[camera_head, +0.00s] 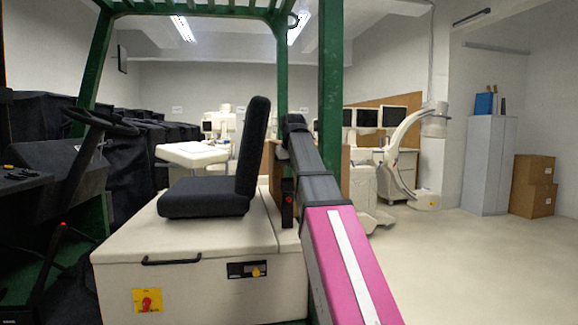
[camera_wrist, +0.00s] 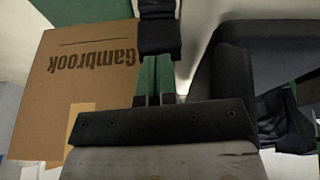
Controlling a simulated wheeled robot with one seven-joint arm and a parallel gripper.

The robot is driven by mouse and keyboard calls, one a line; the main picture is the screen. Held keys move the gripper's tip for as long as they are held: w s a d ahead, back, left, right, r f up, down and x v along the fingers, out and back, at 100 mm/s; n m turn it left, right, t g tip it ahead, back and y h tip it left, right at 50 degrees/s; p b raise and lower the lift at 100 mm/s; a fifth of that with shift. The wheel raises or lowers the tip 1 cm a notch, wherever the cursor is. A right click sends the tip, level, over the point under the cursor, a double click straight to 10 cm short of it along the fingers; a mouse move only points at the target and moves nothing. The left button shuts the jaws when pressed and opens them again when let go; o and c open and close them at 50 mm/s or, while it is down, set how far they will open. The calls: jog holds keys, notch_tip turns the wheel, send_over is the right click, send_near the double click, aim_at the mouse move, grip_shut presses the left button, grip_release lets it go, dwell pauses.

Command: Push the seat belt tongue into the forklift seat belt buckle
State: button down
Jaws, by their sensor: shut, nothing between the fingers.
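My gripper (camera_wrist: 158,75) shows in the wrist view with its two narrow fingers together and nothing between them. A black block with a lighter band (camera_wrist: 158,35) lies just past the fingertips; I cannot tell whether it is the buckle or the tongue, or whether the fingers touch it. In the head view, a dark upright part with a red spot (camera_head: 288,203) stands beside the seat, below the end of my arm; it may be the buckle. The seat belt tongue cannot be made out surely in either view.
The black forklift seat (camera_head: 208,195) sits on a cream hood (camera_head: 190,235), left of my arm. It fills the right of the wrist view. A green post (camera_head: 330,100) stands close to my arm. A cardboard box (camera_wrist: 75,85) shows at left in the wrist view. Floor at right is clear.

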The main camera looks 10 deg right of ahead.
jog(key=shift+w+f, duration=0.2)
jog(key=shift+f, duration=0.4)
jog(key=shift+f, duration=0.2)
jog(key=shift+r, duration=0.1)
